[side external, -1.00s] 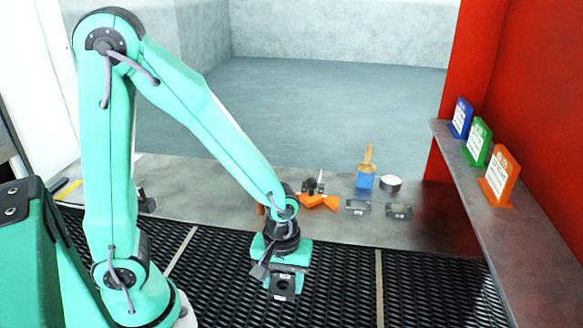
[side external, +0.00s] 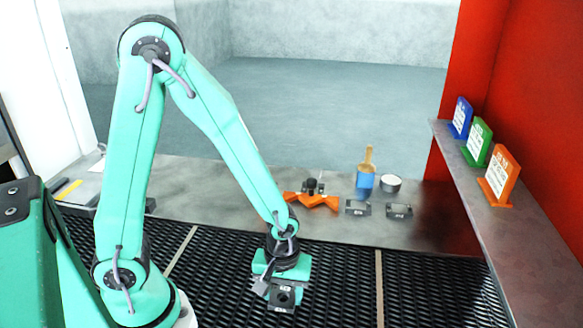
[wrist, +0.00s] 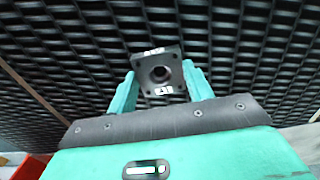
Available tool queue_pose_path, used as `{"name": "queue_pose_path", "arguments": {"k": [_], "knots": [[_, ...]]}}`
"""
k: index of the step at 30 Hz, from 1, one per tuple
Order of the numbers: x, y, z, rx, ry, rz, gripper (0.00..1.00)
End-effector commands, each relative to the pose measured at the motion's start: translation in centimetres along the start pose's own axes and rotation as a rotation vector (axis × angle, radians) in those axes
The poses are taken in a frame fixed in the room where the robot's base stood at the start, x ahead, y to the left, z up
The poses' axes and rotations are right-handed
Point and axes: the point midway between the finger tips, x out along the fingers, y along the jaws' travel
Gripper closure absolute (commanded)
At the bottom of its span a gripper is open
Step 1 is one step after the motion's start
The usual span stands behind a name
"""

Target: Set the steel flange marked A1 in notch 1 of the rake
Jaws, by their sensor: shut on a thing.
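My gripper (side external: 284,284) is shut on a dark square steel flange (side external: 283,295) with a round hole in its middle. It holds the flange over the black mesh belt. In the wrist view the flange (wrist: 158,73) sits between the two teal fingers, with small white labels on two edges; I cannot read them surely. Two more dark flat plates with white labels lie on the steel bench, a left plate (side external: 357,207) and a right plate (side external: 399,211). I cannot make out a numbered rake for certain.
The black mesh belt (side external: 340,280) has pale crossbars. On the bench (side external: 250,185) behind it are an orange zigzag piece (side external: 320,201), a blue cup (side external: 365,181) with a wooden-handled tool and a white-topped round tin (side external: 390,183). A shelf (side external: 480,195) with blue, green and orange signs stands right.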

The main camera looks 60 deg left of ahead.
Motion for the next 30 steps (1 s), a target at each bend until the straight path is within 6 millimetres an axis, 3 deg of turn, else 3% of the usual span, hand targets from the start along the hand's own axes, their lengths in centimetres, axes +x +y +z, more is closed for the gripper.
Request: {"name": "queue_pose_path", "arguments": {"k": [1,2,5,20,30], "knots": [[0.1,0.0,0.0,0.0,0.0,0.0,0.82],[0.2,0.0,0.0,0.0,0.0,-0.001,0.47],[0.1,0.0,0.0,0.0,0.0,0.0,0.28],[-0.3,0.0,0.0,0.0,0.0,0.001,0.28],[-2.7,0.1,0.0,0.0,0.002,0.003,0.28]]}}
